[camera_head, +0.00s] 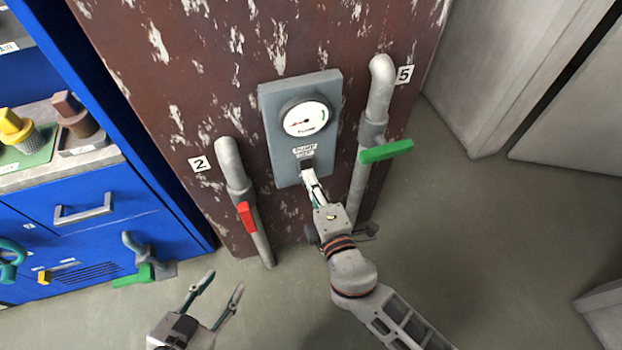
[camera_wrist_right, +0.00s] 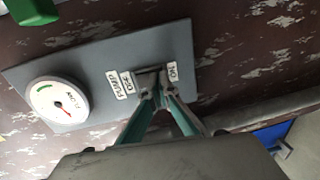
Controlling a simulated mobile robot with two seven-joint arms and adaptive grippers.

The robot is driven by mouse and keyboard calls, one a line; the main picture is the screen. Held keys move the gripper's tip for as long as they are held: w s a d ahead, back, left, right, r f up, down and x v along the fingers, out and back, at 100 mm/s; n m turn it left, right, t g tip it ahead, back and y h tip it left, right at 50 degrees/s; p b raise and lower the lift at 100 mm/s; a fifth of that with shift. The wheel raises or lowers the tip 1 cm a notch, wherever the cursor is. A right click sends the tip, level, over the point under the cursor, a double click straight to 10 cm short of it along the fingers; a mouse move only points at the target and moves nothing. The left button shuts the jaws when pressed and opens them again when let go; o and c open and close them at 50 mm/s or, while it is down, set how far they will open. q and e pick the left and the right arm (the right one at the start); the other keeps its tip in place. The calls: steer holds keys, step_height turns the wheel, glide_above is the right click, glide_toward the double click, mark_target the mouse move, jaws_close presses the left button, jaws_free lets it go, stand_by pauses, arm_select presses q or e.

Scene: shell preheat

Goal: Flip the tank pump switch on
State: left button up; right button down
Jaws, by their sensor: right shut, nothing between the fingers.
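The grey pump panel (camera_head: 271,110) is mounted on the rusty brown wall and has a round white gauge (camera_head: 305,118). Below the gauge is a "PUMP OFF" label (camera_head: 303,151), with the small dark pump switch (camera_head: 305,164) under it. In the right wrist view the switch (camera_wrist_right: 147,79) lies between the "OFF" label (camera_wrist_right: 122,83) and the "ON" label (camera_wrist_right: 173,72). My right gripper (camera_wrist_right: 161,92) is shut and empty, its tips at the switch and partly covering it. I cannot tell which way the switch is set. My left gripper (camera_head: 218,283) is open and empty, low above the floor.
A pipe with a red handle (camera_head: 246,216), marked 2, runs left of the panel. A pipe with a green handle (camera_head: 386,151), marked 5, runs right of it. A blue cabinet (camera_head: 90,235) stands at the left. The floor (camera_head: 480,240) at the right is clear.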

steer(key=v, duration=1.1)
steer(key=shift+s+f, duration=0.15)
steer(key=shift+s, duration=0.05)
stand_by(0.4)
